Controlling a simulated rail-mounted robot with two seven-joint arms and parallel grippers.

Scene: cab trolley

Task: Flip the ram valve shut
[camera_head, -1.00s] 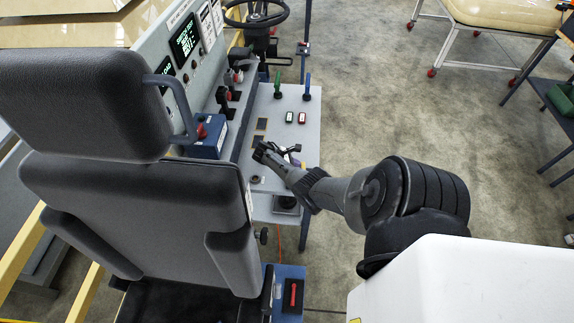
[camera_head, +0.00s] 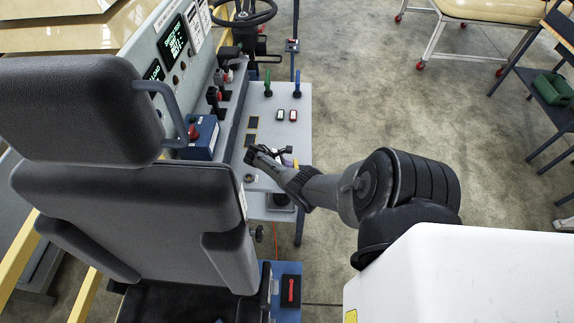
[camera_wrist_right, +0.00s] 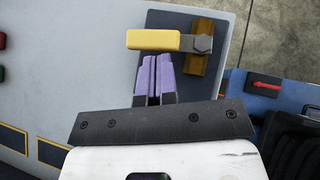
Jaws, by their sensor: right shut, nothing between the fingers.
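In the right wrist view a valve with a yellow lever handle (camera_wrist_right: 152,40) sits at the edge of the grey console panel. The handle lies crosswise to the yellow valve body (camera_wrist_right: 199,66), with a grey nut at the pivot end. My right gripper (camera_wrist_right: 155,60) is shut and empty, its purple fingers just below the handle in that view. I cannot tell whether they touch it. In the head view the right gripper (camera_head: 286,152) is over the near part of the console, and the valve cannot be made out there. My left gripper is not in view.
A green lever (camera_head: 267,84) and a blue lever (camera_head: 297,82) stand farther back on the console top (camera_head: 300,135). The black seat (camera_head: 130,215) fills the left. A red lever (camera_head: 291,290) sits on a blue box nearer me.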

